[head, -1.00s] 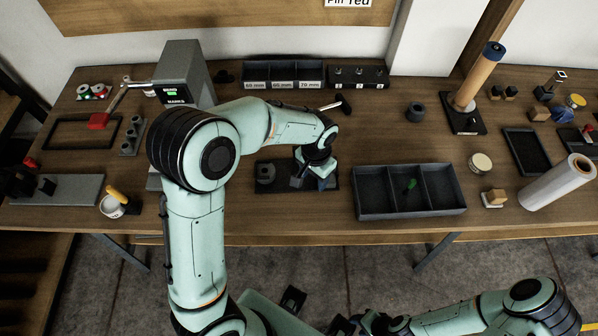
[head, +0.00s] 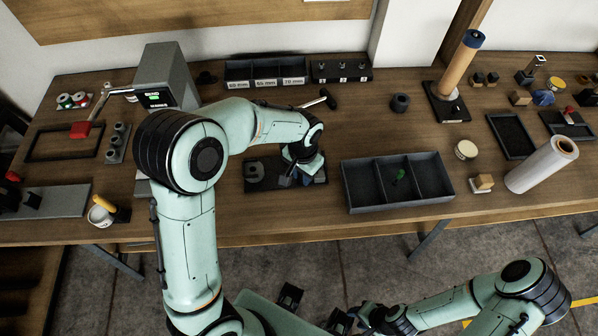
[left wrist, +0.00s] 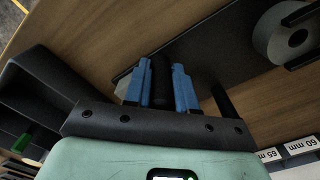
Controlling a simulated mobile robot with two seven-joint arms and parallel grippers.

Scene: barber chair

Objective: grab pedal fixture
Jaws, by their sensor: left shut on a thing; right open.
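The likely pedal fixture, a dark flat base plate (head: 266,187), lies on the workbench in the middle of the head view. It carries a grey round part (head: 254,171) at its left end. My left gripper (head: 303,176) is at the plate's right part and hides some of it. In the left wrist view the blue fingers of my left gripper (left wrist: 160,82) are shut on a dark upright part (left wrist: 161,70). The plate (left wrist: 215,48) lies beyond them. My right gripper (head: 318,310) is open, low in front of the bench, away from the fixture.
A grey three-compartment tray (head: 400,207) with a green item stands just right of the fixture. Labelled bins (head: 265,83) and a hammer (head: 322,99) lie behind. A grey machine (head: 165,75) stands to the left. Bare wood shows in front of the fixture.

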